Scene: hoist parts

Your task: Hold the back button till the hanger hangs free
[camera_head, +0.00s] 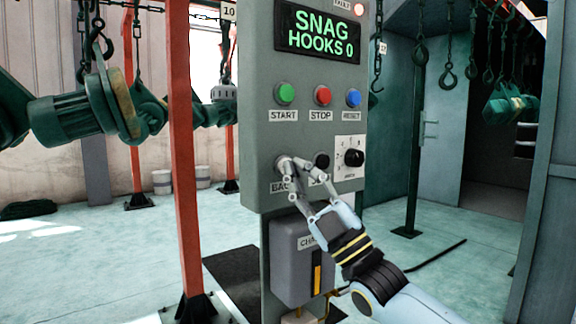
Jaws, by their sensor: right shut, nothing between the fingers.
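The back button (281,161) is on the lower left of the grey control panel (262,107), above a label of which only "BAC" shows. My right gripper (291,166) comes in from the lower right and is shut and empty. Its fingertips overlap the button and seem to touch it; I cannot tell whether it is pressed in. A hook on a chain (100,42) hangs at the upper left, close to green motor parts (75,117). I cannot tell which part is the hanger or whether it hangs free. My left gripper is not in view.
Green start (285,93), red stop (323,95) and blue reset (353,97) buttons sit above. A black button (321,160) and knob (354,157) are close right of my gripper. An orange post (183,150) stands left.

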